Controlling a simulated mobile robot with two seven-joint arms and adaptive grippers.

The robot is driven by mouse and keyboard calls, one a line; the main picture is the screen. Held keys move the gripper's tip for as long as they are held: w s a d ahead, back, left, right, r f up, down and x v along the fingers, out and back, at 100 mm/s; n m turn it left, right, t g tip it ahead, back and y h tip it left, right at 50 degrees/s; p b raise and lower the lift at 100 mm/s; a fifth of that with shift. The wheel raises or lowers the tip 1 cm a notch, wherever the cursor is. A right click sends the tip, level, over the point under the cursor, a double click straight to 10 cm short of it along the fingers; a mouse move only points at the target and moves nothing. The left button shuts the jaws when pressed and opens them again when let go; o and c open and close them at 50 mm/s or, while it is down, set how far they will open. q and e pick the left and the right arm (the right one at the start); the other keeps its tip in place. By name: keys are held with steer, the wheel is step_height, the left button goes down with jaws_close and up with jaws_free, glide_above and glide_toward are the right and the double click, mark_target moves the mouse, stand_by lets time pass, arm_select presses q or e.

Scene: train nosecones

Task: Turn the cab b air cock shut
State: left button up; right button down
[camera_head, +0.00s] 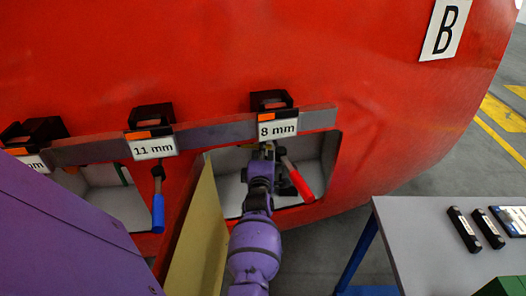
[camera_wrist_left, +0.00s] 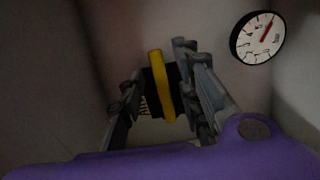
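The air cock's yellow handle (camera_wrist_left: 160,85) stands nearly upright in the left wrist view, in front of a dark block on the back wall of the recess. My left gripper (camera_wrist_left: 160,78) is open, with one finger on each side of the handle and gaps visible on both sides. In the head view my purple arm reaches into the open recess (camera_head: 234,190) below the 8 mm label, and the left gripper (camera_head: 268,152) is partly hidden there. The handle cannot be made out in the head view. The cab sign B (camera_head: 445,30) is at the upper right. My right gripper is not in view.
A round gauge (camera_wrist_left: 257,38) is on the wall right of the handle. A red-handled tool (camera_head: 297,180) hangs close right of my arm; a blue-handled tool (camera_head: 158,205) hangs left. A yellowish panel (camera_head: 200,235) stands left of my arm. A grey table (camera_head: 425,235) is at right.

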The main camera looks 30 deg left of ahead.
arm_select(q)
jaws_close()
steer(key=shift+a+f, duration=0.1)
stand_by(0.4)
